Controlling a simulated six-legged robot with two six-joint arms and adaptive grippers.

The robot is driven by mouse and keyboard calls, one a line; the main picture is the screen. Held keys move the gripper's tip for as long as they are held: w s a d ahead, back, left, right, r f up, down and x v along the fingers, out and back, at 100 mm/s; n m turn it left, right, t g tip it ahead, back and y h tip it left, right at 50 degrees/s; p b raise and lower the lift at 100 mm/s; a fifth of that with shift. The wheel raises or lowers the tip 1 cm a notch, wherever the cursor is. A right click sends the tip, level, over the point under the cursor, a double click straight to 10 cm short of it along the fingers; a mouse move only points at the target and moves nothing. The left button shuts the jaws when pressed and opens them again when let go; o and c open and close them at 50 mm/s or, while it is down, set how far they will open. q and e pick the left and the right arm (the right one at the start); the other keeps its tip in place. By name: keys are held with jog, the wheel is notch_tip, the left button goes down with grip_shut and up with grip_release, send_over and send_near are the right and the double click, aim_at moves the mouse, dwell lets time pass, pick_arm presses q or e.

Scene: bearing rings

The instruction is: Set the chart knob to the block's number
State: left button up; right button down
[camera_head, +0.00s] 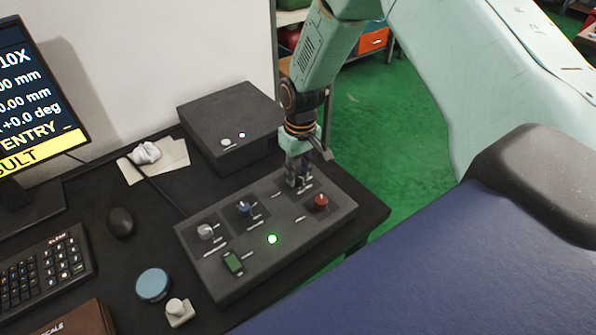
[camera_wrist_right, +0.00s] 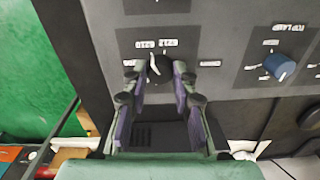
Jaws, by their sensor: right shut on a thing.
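My right gripper (camera_head: 298,181) points down at the far side of the grey control panel (camera_head: 225,289). In the right wrist view its two fingers (camera_wrist_right: 156,78) are shut around a black knob (camera_wrist_right: 158,70). The knob has a white pointer mark that leans slightly to the upper left, between several small white labels too blurred to read. In the head view the fingers hide this knob. No block with a readable number shows. My left gripper is not in view.
The panel also bears a white knob (camera_head: 205,232), a blue knob (camera_head: 244,208), a red knob (camera_head: 321,202), a green switch (camera_head: 233,262) and a lit green lamp (camera_head: 272,239). A dark box (camera_head: 228,110) stands behind. A monitor (camera_head: 30,95) and keyboard (camera_head: 45,270) are at left.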

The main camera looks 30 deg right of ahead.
aim_at(298, 175)
jog(key=shift+f, duration=0.1)
jog(key=n, duration=0.4)
jog(key=shift+s+n, duration=0.1)
jog(key=shift+n, duration=0.3)
jog(key=n, duration=0.4)
jog(key=shift+n, duration=0.4)
jog(key=shift+f, duration=0.1)
jog(key=c, duration=1.5)
grip_release()
jog(key=o, duration=0.4)
jog(key=shift+o, duration=0.2)
jog(key=shift+p, duration=0.3)
notch_tip(298, 175, up, 12)
jog(key=shift+w+d, duration=0.15)
jog(key=shift+w, duration=0.15)
